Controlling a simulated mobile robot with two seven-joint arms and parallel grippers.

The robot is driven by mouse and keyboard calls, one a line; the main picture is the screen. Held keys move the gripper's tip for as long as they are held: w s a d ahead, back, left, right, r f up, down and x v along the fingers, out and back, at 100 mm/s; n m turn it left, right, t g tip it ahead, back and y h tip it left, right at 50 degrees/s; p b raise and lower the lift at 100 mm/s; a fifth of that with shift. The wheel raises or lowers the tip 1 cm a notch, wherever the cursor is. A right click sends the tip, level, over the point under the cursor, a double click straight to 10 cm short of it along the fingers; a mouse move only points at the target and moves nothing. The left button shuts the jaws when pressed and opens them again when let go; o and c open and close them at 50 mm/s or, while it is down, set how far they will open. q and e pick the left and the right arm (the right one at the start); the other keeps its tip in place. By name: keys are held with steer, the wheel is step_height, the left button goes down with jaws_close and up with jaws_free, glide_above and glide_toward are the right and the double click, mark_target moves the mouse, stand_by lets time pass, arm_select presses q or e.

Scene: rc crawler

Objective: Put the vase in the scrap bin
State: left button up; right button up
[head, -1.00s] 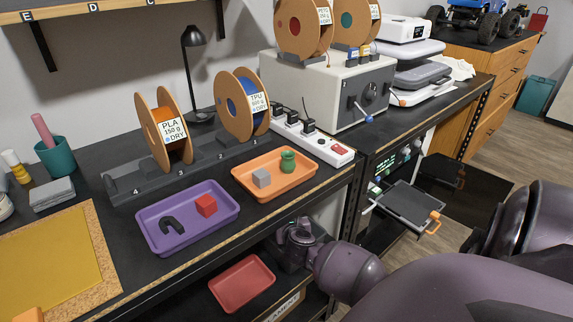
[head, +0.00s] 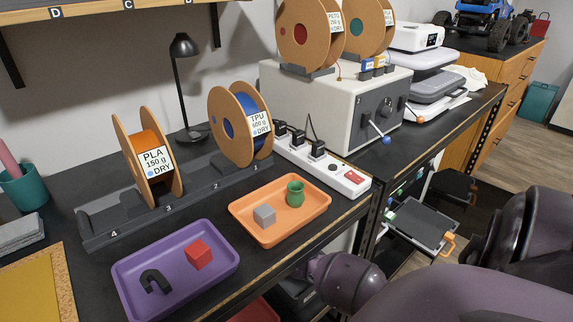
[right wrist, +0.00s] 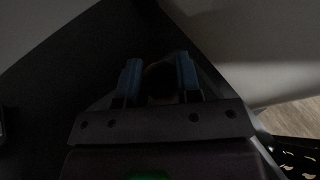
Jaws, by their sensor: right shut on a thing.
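A small green vase (head: 295,194) stands upright on the orange tray (head: 262,239), beside a grey cube. In the right wrist view my right gripper (right wrist: 160,82) has its two blue fingers around a dark, rounded thing (right wrist: 160,80), too dark to identify. In the head view my right arm reaches under the front of the workbench, and its gripper is hidden there. A teal bin (head: 540,102) stands on the floor at the far right; I cannot tell whether it is the scrap bin. My left gripper is not in view.
A purple tray (head: 218,279) holds a red cube (head: 198,254) and a dark horseshoe-shaped part (head: 155,281). A power strip (head: 322,168), spool rack (head: 192,197) and black lamp (head: 187,90) stand behind. A red tray (head: 256,312) lies below the bench edge.

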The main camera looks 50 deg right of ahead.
step_height(320, 180, down, 7)
steer(key=shift+r+b, duration=0.15)
steer(key=shift+b, duration=1.1)
steer(key=shift+r, duration=0.1)
steer(key=shift+f, duration=0.4)
steer(key=shift+f+b, duration=0.25)
steer(key=shift+b, duration=0.05)
